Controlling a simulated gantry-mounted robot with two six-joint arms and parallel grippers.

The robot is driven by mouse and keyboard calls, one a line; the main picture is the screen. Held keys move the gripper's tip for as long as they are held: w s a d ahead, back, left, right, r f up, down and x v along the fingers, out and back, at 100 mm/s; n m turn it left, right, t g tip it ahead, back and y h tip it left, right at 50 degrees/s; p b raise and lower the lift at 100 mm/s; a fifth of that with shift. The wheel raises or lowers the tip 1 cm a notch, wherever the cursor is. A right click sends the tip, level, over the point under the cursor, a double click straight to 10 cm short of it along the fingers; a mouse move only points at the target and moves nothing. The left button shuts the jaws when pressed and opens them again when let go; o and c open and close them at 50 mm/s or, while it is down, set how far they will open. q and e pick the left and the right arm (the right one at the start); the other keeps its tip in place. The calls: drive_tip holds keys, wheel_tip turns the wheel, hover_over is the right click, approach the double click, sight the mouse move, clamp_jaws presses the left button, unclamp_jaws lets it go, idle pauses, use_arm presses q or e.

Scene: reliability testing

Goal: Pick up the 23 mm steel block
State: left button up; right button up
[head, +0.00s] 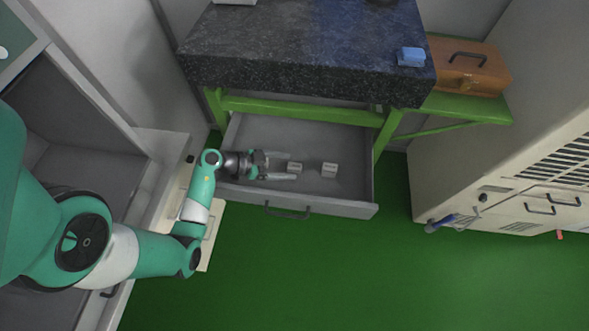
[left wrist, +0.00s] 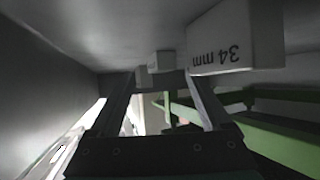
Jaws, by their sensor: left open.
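Two small pale grey blocks lie in the open drawer in the head view, a left block (head: 296,167) and a right block (head: 329,170). Their labels are too small to read there. My left gripper (head: 285,168) is open over the drawer, its fingertips pointing right at the left block. In the left wrist view, a near block (left wrist: 235,45) reads "34 mm" upside down, close beside the right finger. A farther block (left wrist: 162,61) shows beyond the open fingertips (left wrist: 162,76); no label is readable on it. No 23 mm marking is legible. My right gripper is out of view.
The grey drawer (head: 347,190) sits under a dark stone benchtop (head: 300,75) on a green frame. A blue object (head: 411,57) lies on the benchtop. An orange case (head: 470,68) stands to the right. Green floor (head: 330,270) is clear in front.

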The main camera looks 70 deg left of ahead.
sight(294, 166)
use_arm(q)
drive_tip(key=b+x, duration=0.1)
drive_tip(key=x, duration=0.2)
drive_tip(key=shift+w, duration=0.1)
clamp_jaws()
